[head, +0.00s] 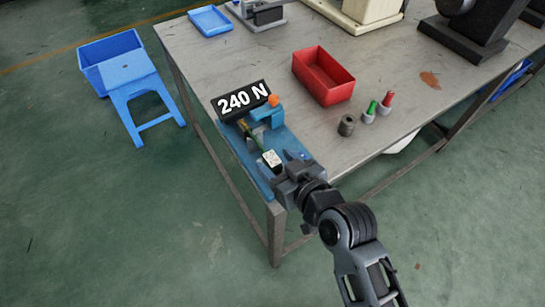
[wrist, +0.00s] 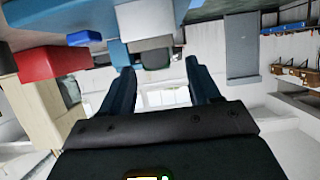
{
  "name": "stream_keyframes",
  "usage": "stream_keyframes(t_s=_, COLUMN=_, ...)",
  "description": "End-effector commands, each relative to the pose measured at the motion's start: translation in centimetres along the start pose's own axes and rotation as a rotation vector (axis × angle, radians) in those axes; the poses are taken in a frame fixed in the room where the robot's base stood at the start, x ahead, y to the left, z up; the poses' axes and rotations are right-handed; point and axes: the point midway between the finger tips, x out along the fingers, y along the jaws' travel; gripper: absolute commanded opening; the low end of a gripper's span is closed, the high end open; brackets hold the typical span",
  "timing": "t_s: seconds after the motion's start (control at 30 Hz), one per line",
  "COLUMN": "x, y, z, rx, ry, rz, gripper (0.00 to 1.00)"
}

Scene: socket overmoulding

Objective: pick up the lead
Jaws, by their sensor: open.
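My gripper (head: 292,170) is at the near corner of the bench, over the front end of a blue fixture (head: 262,180). In the wrist view its two dark blue fingers (wrist: 160,68) stand apart with a gap between them. A small whitish block (head: 272,158) with dark marks sits on the fixture just left of the gripper. A thin yellow-green strip (head: 254,133) lies behind it on the fixture. I cannot tell for sure which of these is the lead. In the wrist view a small dark green-edged piece (wrist: 155,58) shows between the fingertips, apart from or behind them; which, I cannot tell.
A "240 N" display (head: 242,99) and an orange knob (head: 273,101) top the fixture. A red bin (head: 323,76), a dark cylinder (head: 347,125), a green-topped piece (head: 370,111) and a red-topped piece (head: 386,102) stand on the bench (head: 250,60). A blue stool (head: 132,80) stands left.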

Motion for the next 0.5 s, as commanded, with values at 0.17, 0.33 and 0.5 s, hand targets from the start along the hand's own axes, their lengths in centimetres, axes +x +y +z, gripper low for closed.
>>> stream_keyframes(t_s=0.17, x=2.5, y=0.2, z=-0.1, rx=-0.001, ry=0.001, rz=0.001, gripper=0.62)
stream_keyframes(t_s=0.33, x=4.0, y=0.2, z=0.0, rx=0.000, ry=0.001, rz=0.001, gripper=0.62)
stream_keyframes(t_s=0.5, x=4.2, y=0.2, z=0.0, rx=0.000, ry=0.001, rz=0.001, gripper=0.62)
